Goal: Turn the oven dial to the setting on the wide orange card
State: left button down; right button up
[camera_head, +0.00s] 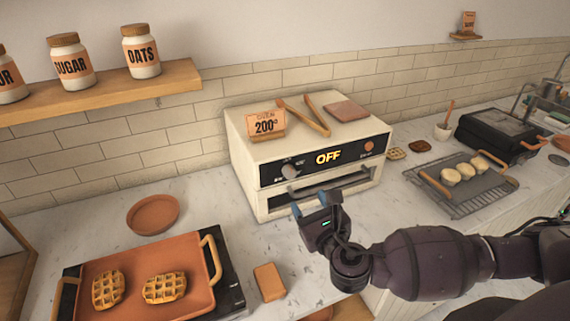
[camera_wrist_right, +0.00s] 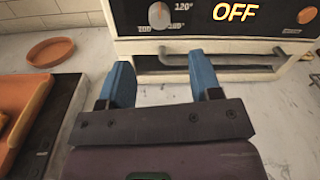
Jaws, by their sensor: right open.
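The cream oven (camera_head: 243,165) stands against the tiled wall, its display (camera_head: 328,158) reading OFF. The dial (camera_head: 290,171) is on the left of its black front panel. In the right wrist view the dial (camera_wrist_right: 158,15) shows an orange pointer near the top, with 120° to its right and other figures along the bottom. My left gripper is not seen.
Wooden tongs (camera_head: 305,116) and a folded cloth (camera_head: 346,110) lie on the oven top. An orange tray with waffles (camera_head: 130,255) sits on the left. A round dish (camera_head: 153,213) is behind it. A grey rack with buns (camera_head: 463,190) is at right.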

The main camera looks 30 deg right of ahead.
aim_at(291, 175)
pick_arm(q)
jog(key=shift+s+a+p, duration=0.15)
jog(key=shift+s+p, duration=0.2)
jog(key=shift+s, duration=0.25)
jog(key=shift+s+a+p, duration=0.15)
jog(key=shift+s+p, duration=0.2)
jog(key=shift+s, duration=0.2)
pick_arm(e)
jog(key=w, duration=0.7)
jog(key=w+d, duration=0.1)
jog(key=w, duration=0.2)
jog(key=shift+w, duration=0.2)
jog(key=shift+r, duration=0.1)
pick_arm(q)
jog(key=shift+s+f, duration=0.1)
pick_arm(e)
jog(key=c, duration=0.9)
